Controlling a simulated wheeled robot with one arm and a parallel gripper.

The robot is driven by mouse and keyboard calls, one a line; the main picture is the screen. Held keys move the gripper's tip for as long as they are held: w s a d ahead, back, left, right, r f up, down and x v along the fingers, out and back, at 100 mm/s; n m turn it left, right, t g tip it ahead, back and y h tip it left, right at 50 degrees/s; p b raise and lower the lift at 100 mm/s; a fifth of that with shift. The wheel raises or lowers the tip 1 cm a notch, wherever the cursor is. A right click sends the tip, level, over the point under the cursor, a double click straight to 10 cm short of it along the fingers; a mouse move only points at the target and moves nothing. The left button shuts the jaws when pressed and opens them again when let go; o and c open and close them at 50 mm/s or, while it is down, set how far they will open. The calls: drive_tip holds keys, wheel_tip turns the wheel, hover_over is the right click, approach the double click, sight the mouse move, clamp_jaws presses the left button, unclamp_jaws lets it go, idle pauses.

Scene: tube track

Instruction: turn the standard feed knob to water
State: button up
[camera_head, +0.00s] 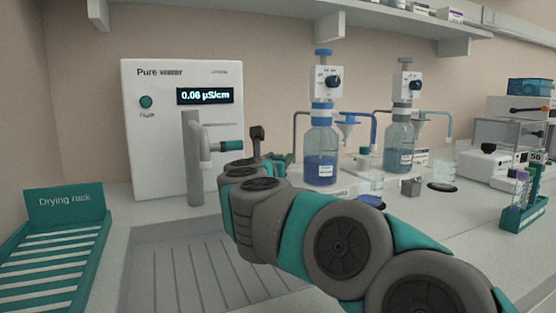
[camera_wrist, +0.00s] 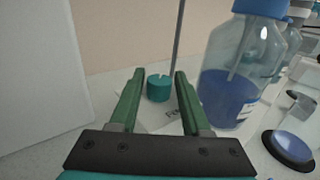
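A teal round knob (camera_wrist: 158,88) with a notch in its top stands on a white base (camera_wrist: 157,116) in the wrist view. Lettering on the base is partly covered by a finger and I cannot read it. My gripper (camera_wrist: 160,73) is open, with one green finger at each side of the knob in the picture. I see no clear contact, and cannot tell how far down the fingers reach. In the head view my gripper (camera_head: 284,160) is small, left of the blue-filled bottle (camera_head: 321,158), and the knob there is hidden or unclear.
The blue bottle (camera_wrist: 228,95) stands close right of my fingers. A thin rod (camera_wrist: 178,40) rises behind the knob. A pure-water unit (camera_head: 152,158) is at left. A second bottle (camera_head: 399,148) and a tube rack (camera_head: 525,205) are farther right. The drying rack (camera_head: 62,215) is at far left.

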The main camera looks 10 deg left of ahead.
drive_tip(key=shift+o, duration=1)
drive_tip(key=s, duration=0.3)
drive_tip(key=s+b, duration=0.1)
drive_tip(key=s, duration=0.3)
drive_tip(key=shift+s+a+f, duration=0.1)
drive_tip(key=shift+s+a, duration=0.05)
drive_tip(key=shift+a, duration=0.05)
drive_tip(key=shift+s, duration=0.25)
drive_tip(key=shift+s+d, duration=0.1)
drive_tip(key=shift+d, duration=0.05)
